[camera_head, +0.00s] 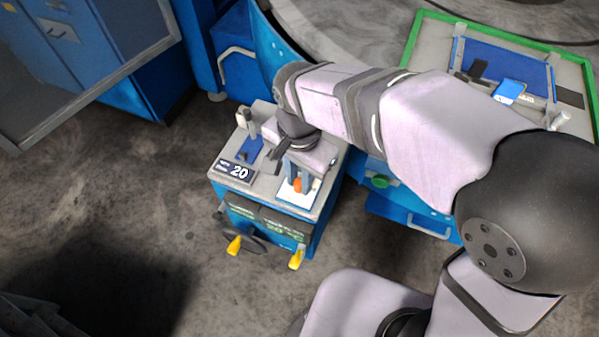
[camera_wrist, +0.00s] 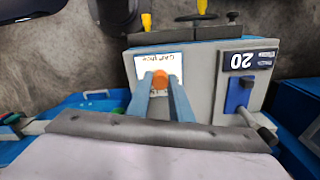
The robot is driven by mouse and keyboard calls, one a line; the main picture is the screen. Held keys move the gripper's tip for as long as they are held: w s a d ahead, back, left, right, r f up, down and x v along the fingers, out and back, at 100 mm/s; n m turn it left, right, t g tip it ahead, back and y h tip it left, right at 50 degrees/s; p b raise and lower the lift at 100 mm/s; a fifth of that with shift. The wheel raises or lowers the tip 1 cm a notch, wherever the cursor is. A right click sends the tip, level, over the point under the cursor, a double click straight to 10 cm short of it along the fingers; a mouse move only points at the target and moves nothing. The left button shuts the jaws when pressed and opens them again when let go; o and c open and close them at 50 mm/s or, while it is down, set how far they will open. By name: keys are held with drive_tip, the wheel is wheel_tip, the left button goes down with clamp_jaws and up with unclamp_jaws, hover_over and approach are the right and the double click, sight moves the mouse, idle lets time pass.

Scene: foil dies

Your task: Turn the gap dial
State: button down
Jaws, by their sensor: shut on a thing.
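The gap dial is a small orange knob (camera_head: 297,185) on a white plate (camera_head: 299,198) atop the grey-and-blue machine. It also shows in the wrist view (camera_wrist: 159,77), where the white plate (camera_wrist: 176,63) has upside-down "GAP" lettering. My gripper (camera_head: 298,183) points down over the plate, its two blue-grey fingers on either side of the dial. In the wrist view my gripper (camera_wrist: 159,80) is shut on the dial. The fingers hide the dial's sides. A dark display (camera_head: 237,171) on the machine reads 20; it also shows in the wrist view (camera_wrist: 249,61).
A blue slide with a lever (camera_head: 252,140) stands left of the plate. Yellow handles (camera_head: 234,246) stick out at the machine's front. A green-framed table (camera_head: 415,45) is at the upper right. A blue cabinet with a mesh panel (camera_head: 85,60) is at the upper left. Floor at left is clear.

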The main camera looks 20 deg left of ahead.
drive_tip(key=m+p, duration=0.1)
drive_tip(key=m, duration=0.3)
drive_tip(key=shift+r+m+p, duration=0.2)
drive_tip(key=shift+m+p, duration=0.1)
drive_tip(key=shift+p, duration=0.05)
drive_tip(key=shift+w+m+p, duration=0.1)
drive_tip(key=shift+m+p, duration=0.6)
drive_tip(key=shift+m, duration=1.6)
drive_tip(key=shift+a+f, duration=0.1)
drive_tip(key=c, duration=1.6)
unclamp_jaws()
drive_tip(key=shift+r+b, duration=0.55)
drive_tip(key=shift+r, duration=3.1)
